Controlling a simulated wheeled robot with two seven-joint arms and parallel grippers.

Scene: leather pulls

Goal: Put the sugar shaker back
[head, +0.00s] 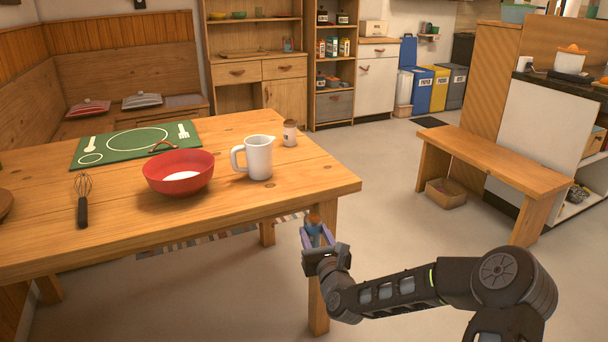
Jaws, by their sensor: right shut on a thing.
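My right gripper (316,236) is in front of the table's right front corner, beyond its edge. It is shut on a small brown-topped container (313,219), mostly hidden between the fingers. The container looks like a shaker, but I cannot tell for sure that it is the sugar shaker. Another small shaker-like jar (290,133), pale with a brownish band, stands upright on the table behind the white jug. My left gripper is out of view.
The wooden table (330,180) holds a white jug (260,158), a red bowl (178,175), a whisk (83,203) and a green mat (100,150). Shelves with bottles (333,47) stand at the back. A bench (490,158) is at right; floor between is clear.

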